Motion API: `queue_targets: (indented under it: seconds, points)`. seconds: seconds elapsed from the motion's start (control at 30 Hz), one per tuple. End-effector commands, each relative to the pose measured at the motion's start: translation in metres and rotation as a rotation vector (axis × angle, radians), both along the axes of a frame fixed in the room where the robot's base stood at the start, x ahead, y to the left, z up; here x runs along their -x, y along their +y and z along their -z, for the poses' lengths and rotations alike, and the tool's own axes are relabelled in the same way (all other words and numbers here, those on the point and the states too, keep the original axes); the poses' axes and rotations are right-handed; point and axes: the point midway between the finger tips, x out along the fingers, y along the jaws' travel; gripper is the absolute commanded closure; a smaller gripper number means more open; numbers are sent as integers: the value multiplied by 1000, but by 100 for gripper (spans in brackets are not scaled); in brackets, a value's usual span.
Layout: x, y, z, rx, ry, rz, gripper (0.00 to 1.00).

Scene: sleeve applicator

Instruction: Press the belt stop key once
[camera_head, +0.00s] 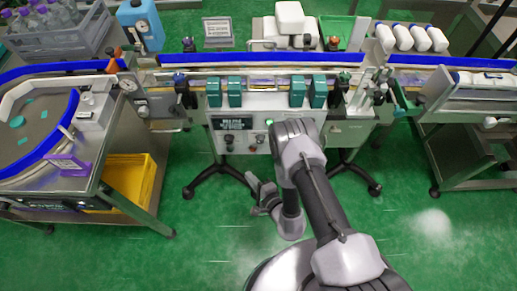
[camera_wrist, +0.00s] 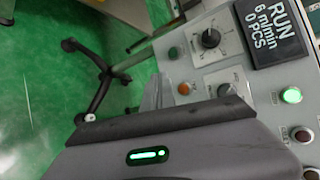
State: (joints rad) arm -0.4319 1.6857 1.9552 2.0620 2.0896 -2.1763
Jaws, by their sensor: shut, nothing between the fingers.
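The control panel in the wrist view (camera_wrist: 268,78) fills the right side. Its display (camera_wrist: 272,30) reads RUN, 6 m/min, 0 PCS. A lit green key (camera_wrist: 291,95) is below the display, with a dark red key (camera_wrist: 302,135) under it; a label naming the stop key is not readable. In the head view the panel (camera_head: 248,146) is on the front of the conveyor. My gripper (camera_head: 252,184) is in front of and below the panel, apart from it. In the wrist view its fingers (camera_wrist: 152,94) are shut and empty, left of the keys.
Black knobs (camera_wrist: 210,38), a small green button (camera_wrist: 173,53) and an orange one (camera_wrist: 184,88) are on the panel's left part. Stand legs (camera_head: 218,176) reach out below. A cart with a yellow crate (camera_head: 131,183) stands left. The green floor between is clear.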

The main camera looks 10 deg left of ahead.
Motion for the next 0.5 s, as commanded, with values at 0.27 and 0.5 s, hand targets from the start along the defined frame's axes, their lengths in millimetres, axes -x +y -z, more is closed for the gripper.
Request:
queue_targets:
  seconds: [0.27, 0.5]
  points:
    - [8, -12, 16, 45, -9, 26, 100]
    - [6, -11, 16, 43, -9, 25, 100]
